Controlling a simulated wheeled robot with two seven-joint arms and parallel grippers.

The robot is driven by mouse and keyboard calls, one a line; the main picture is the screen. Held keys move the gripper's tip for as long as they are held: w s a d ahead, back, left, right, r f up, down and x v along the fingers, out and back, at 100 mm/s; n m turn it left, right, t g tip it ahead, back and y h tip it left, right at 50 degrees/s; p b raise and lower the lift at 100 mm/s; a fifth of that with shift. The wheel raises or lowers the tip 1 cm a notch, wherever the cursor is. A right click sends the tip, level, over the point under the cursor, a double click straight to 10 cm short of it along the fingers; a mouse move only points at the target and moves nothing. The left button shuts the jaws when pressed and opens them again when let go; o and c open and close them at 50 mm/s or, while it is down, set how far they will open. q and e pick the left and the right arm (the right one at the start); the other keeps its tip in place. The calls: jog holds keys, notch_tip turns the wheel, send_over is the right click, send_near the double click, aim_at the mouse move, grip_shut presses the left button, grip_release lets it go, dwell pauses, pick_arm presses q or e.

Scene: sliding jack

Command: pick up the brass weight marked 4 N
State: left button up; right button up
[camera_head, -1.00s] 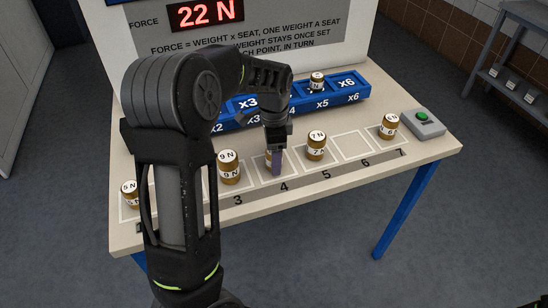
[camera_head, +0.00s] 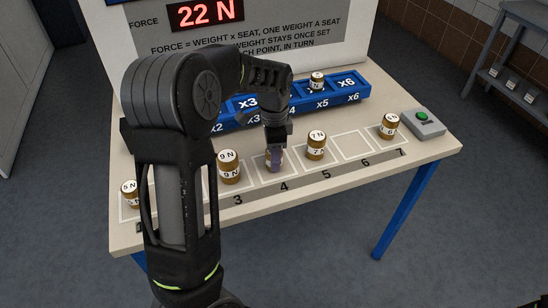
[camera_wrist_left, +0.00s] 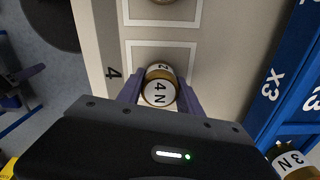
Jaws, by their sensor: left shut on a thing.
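The brass weight marked 4 N (camera_wrist_left: 160,88) shows in the left wrist view between the two purple fingers of my left gripper (camera_wrist_left: 160,96). The fingers press on it from both sides, and its top label is in plain sight. In the head view my left gripper (camera_head: 275,160) points down at the table square numbered 4, and its fingers hide most of the weight. I cannot tell whether the weight touches the table. My right gripper is not in view.
Brass weights 9 N (camera_head: 229,168) and 7 N (camera_head: 316,146) stand close on either side. Others stand at the table's left (camera_head: 130,194) and right (camera_head: 389,126) ends. The blue seat rack (camera_head: 332,97) is behind, holding a weight (camera_head: 317,82). A green-button box (camera_head: 425,124) stands at right.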

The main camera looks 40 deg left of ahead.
pick_arm(q)
jog(key=shift+r, duration=0.1)
grip_shut()
jog(key=shift+r, duration=0.25)
notch_tip(320, 180, up, 9)
jog(key=shift+r+b, duration=0.2)
jog(key=shift+b, duration=0.35)
